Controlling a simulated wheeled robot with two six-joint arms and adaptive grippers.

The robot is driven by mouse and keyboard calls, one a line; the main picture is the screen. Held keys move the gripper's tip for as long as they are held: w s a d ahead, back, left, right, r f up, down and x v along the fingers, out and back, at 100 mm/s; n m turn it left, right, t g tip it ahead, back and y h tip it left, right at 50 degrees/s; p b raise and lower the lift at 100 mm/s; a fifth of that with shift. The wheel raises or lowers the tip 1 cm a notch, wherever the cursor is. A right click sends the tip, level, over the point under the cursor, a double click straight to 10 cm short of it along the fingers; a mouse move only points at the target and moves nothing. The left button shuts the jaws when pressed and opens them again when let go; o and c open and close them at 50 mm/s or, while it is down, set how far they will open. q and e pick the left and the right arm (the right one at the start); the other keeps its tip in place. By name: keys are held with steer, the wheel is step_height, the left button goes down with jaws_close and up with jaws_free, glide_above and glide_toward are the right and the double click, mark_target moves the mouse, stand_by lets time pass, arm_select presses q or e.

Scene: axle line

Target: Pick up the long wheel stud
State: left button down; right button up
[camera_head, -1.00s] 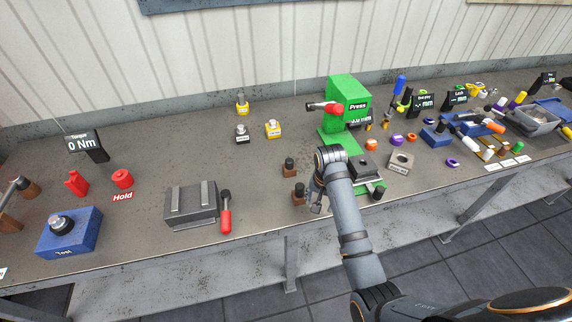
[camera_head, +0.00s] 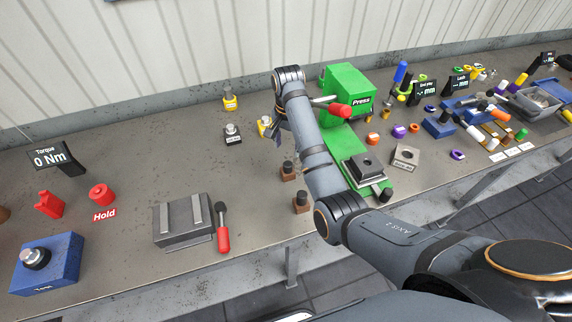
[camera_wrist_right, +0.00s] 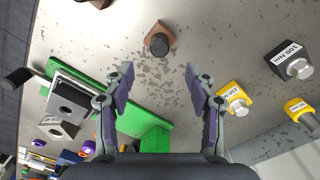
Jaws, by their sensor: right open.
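A tall metal stud (camera_head: 227,88) stands upright in a yellow holder (camera_head: 230,104) near the wall; this looks like the long wheel stud. In the right wrist view its yellow holder (camera_wrist_right: 298,108) is at the right edge. A shorter stud sits in a black holder (camera_head: 233,138). Another yellow holder (camera_head: 264,122) is partly hidden by my right gripper (camera_head: 281,134). In the right wrist view my right gripper (camera_wrist_right: 159,84) is open and empty, with that nearer yellow holder (camera_wrist_right: 235,97) just right of its fingers. My left gripper is out of view.
The green press (camera_head: 348,88) with its red-ended lever (camera_head: 340,110) stands close right of my right arm. Two brown blocks with black tops (camera_head: 301,202) (camera_head: 288,172) are in front. A grey fixture (camera_head: 183,222) lies front left.

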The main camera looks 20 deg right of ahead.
mark_target(288, 163)
steer(key=f+b, duration=0.4)
steer(key=shift+s+f, duration=0.25)
steer(key=shift+s, duration=0.15)
steer(key=shift+w+f+b, duration=0.3)
steer(key=shift+f+b, duration=0.45)
steer(key=shift+b, duration=0.05)
step_height(288, 163, down, 3)
steer(key=b, duration=0.3)
steer(key=shift+r, duration=0.2)
steer(key=shift+w+f+p, duration=0.15)
steer(key=shift+f+p, duration=0.4)
steer(key=shift+f, duration=0.2)
steer(key=shift+r, duration=0.1)
steer(key=c, duration=0.4)
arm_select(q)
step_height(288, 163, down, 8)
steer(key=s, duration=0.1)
arm_select(e)
jaws_close()
